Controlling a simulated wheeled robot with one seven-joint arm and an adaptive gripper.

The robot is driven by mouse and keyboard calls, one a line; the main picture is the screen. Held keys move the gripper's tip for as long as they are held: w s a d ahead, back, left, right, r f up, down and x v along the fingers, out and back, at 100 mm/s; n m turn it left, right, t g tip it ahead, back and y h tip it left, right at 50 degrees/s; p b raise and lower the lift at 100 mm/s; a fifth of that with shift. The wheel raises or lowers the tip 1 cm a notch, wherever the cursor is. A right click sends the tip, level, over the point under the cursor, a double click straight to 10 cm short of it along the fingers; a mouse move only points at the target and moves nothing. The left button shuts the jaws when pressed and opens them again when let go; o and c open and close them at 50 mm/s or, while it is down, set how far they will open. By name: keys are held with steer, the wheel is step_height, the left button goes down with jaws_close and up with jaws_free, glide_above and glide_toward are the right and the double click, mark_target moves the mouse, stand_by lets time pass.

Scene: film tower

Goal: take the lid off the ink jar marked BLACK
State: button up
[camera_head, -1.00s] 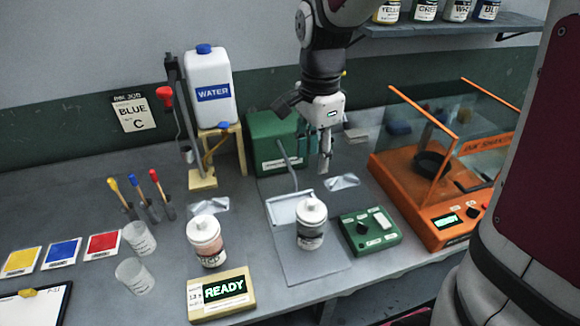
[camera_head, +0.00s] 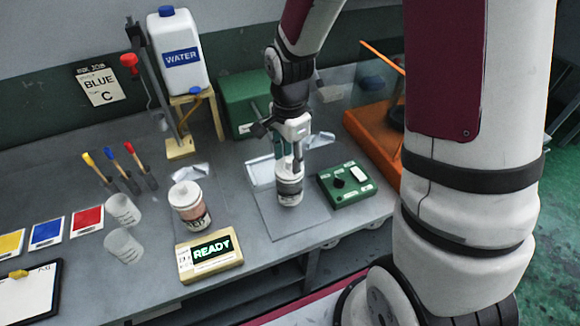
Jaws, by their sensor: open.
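A white-lidded jar (camera_head: 289,192) with a dark band stands upright on the grey mat at the middle of the bench. Its label is too small to read. My gripper (camera_head: 291,166) is open, pointing down at this jar's lid. The fingers overlap the top of the lid in the picture and hide part of it; I cannot tell whether they touch it. A second white-lidded jar (camera_head: 189,206), with reddish contents and a label that seems to read RED, stands to the left.
A READY display box (camera_head: 209,256) stands in front of the left jar. A green control box (camera_head: 346,184) is close on the right of the mat (camera_head: 292,225). The orange machine (camera_head: 374,146) is farther right, partly behind my arm. A green box (camera_head: 243,104) stands behind.

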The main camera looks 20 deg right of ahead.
steer(key=shift+f, duration=0.4)
jaws_close()
